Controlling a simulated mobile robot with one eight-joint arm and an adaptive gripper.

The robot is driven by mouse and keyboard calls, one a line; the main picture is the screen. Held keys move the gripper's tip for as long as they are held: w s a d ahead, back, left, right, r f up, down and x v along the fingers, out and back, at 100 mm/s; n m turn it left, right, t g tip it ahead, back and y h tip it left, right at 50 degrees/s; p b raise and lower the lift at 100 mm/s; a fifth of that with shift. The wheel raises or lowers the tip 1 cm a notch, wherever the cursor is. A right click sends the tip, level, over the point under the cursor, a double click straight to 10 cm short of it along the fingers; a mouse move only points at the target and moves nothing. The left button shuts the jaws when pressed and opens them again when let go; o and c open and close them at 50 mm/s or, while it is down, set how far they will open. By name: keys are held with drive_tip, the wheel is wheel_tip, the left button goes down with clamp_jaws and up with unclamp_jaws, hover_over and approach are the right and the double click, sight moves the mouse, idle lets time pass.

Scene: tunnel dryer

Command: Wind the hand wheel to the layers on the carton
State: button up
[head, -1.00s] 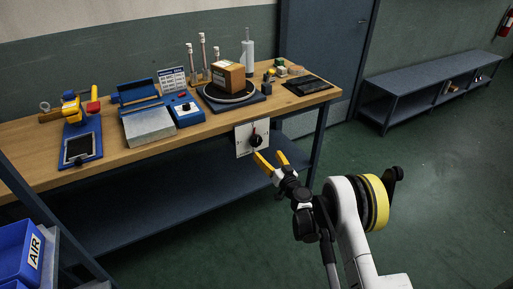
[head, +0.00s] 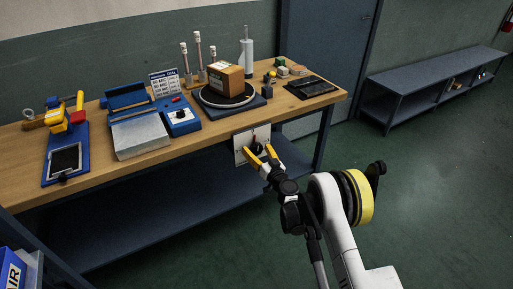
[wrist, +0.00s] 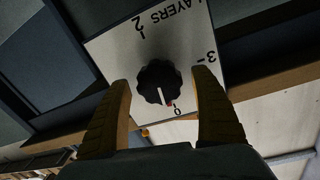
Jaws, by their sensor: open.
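The hand wheel is a black lobed knob (wrist: 157,82) on a white plate (wrist: 110,50) fixed to the bench front; it also shows in the head view (head: 257,150). The plate reads LAYERS, upside down in the wrist view, with marks 0, 2 and 3 visible. The knob's white line points close to the 0, beside a small red mark. My gripper (wrist: 161,80) is open, its yellow fingers on either side of the knob in the picture; I cannot tell whether they touch it. The brown carton (head: 226,77) sits on a round turntable (head: 227,99); its label is unreadable.
The wooden bench top (head: 100,180) holds a blue sealer-like device (head: 140,130), a blue control box (head: 180,117), a sign (head: 164,83) and a yellow-handled tool (head: 67,118). A blue shelf (head: 170,205) lies below. The floor to the right is open.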

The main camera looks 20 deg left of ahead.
drive_tip(key=shift+s, duration=0.1)
drive_tip(key=c, duration=1.2)
idle(0.4)
drive_tip(key=o, duration=1.2)
drive_tip(key=shift+d, duration=0.1)
drive_tip(key=v, duration=0.7)
drive_tip(key=shift+s+d+r, duration=0.1)
drive_tip(key=shift+s+d, duration=0.05)
